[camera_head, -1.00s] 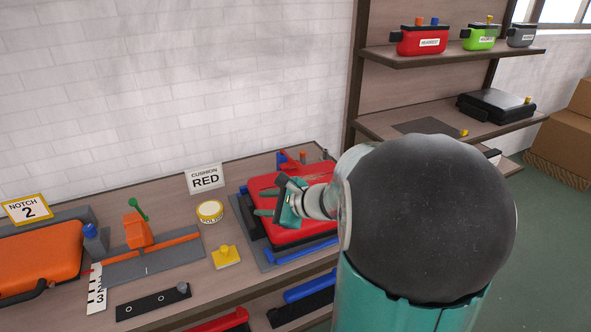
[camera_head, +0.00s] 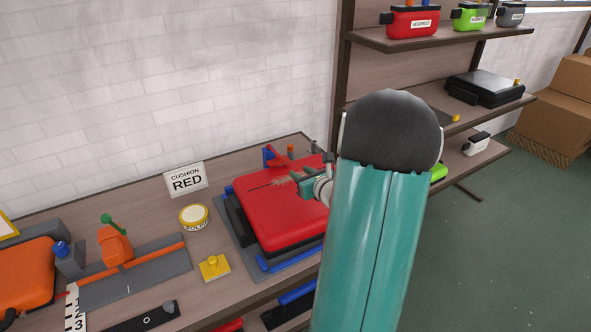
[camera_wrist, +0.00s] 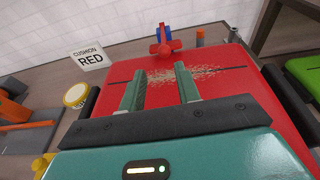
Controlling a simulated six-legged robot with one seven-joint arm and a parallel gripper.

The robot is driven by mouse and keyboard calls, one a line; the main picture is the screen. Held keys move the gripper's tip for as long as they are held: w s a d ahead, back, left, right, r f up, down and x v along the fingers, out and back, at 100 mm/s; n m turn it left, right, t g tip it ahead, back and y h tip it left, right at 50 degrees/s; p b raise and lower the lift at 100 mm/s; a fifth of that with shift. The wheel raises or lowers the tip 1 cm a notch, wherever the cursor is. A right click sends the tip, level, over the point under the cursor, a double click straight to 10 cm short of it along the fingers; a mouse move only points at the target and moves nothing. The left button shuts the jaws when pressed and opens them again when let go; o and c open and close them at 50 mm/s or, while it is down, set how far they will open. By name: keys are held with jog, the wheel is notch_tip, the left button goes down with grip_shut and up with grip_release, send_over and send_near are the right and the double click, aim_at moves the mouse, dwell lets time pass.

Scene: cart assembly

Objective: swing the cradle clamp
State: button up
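A red cushion (camera_head: 270,215) lies on a dark cradle with blue bars (camera_head: 290,257) on the bench. It fills much of the wrist view (camera_wrist: 225,115) and has a tan frayed patch and a dark slit on top. A red and blue clamp-like piece (camera_head: 272,157) stands at the cushion's far edge; its red knob and blue upright show in the wrist view (camera_wrist: 165,46). My gripper (camera_head: 299,179) is over the cushion's right part, its fingers apart and empty in the wrist view (camera_wrist: 160,84), pointing toward that piece without touching it.
A "CUSHION RED" sign (camera_head: 186,180), a yellow tape roll (camera_head: 194,217) and a yellow knobbed block (camera_head: 214,267) stand left of the cradle. Further left is an orange fixture with a green lever (camera_head: 115,243). A shelf rack (camera_head: 365,80) rises behind on the right.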

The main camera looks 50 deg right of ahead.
aim_at(290, 165)
jog(key=shift+d+f, duration=0.15)
jog(key=shift+d, duration=0.25)
jog(key=shift+w+f, duration=0.15)
jog(key=shift+w, duration=0.45)
jog(key=shift+w+d+f, duration=0.1)
jog(key=shift+w+d, duration=0.15)
jog(key=x, duration=0.5)
jog(key=shift+w+f, duration=0.15)
jog(key=shift+w, duration=0.25)
jog(key=shift+d, duration=0.1)
jog(key=c, duration=0.5)
